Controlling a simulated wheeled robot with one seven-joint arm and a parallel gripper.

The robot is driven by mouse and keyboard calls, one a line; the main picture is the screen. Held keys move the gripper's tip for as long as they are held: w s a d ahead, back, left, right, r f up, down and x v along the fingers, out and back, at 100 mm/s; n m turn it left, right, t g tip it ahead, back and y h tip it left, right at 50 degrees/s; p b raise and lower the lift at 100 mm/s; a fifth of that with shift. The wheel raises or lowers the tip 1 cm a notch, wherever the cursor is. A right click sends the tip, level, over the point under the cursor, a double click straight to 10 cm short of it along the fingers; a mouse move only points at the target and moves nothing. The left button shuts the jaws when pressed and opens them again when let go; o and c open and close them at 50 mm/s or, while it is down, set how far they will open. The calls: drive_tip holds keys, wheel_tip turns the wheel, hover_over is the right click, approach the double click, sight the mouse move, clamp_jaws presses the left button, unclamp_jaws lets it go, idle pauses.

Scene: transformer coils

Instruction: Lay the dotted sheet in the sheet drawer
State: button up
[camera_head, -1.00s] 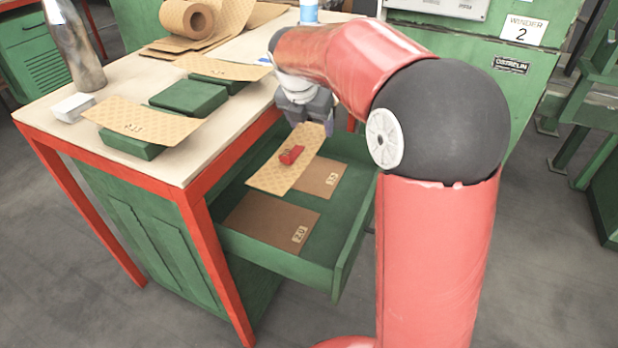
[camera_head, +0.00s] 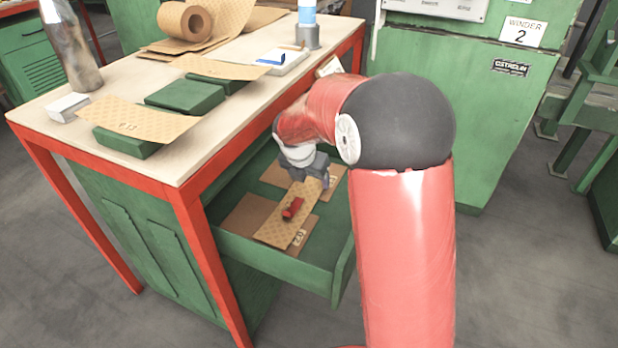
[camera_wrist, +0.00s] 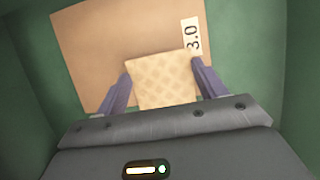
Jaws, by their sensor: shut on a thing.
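A red block (camera_head: 292,208) lies on that sheet. The held sheet overlaps a plain brown sheet (camera_head: 247,214) labelled 2.0. In the wrist view the sheet's end (camera_wrist: 162,82) sits between the two fingers, above a plain brown sheet (camera_wrist: 110,45) labelled 3.0. I cannot tell whether the held sheet touches the drawer floor.
The bench (camera_head: 175,170) carries patterned sheets on green blocks (camera_head: 185,95), a paper roll (camera_head: 185,20), a white box (camera_head: 68,107) and a bottle (camera_head: 307,12). The drawer's right front floor is clear. A green winder cabinet (camera_head: 470,110) stands at the right.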

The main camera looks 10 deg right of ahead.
drive_tip(key=o, duration=1)
drive_tip(key=shift+r, duration=0.1)
drive_tip(key=p+v, duration=0.1)
drive_tip(key=v, duration=1)
drive_tip(key=s+d+r+m, duration=0.2)
drive_tip(key=s+r+m, duration=0.3)
drive_tip(key=s+m, duration=0.25)
drive_tip(key=s+d+f+m+t+y, duration=0.1)
drive_tip(key=s+d+m+y, duration=0.1)
drive_tip(key=s+m, duration=1.8)
drive_tip(key=shift+d+f+m+t+y, duration=0.3)
drive_tip(key=shift+m+t+y, duration=0.1)
drive_tip(key=shift+m, duration=0.25)
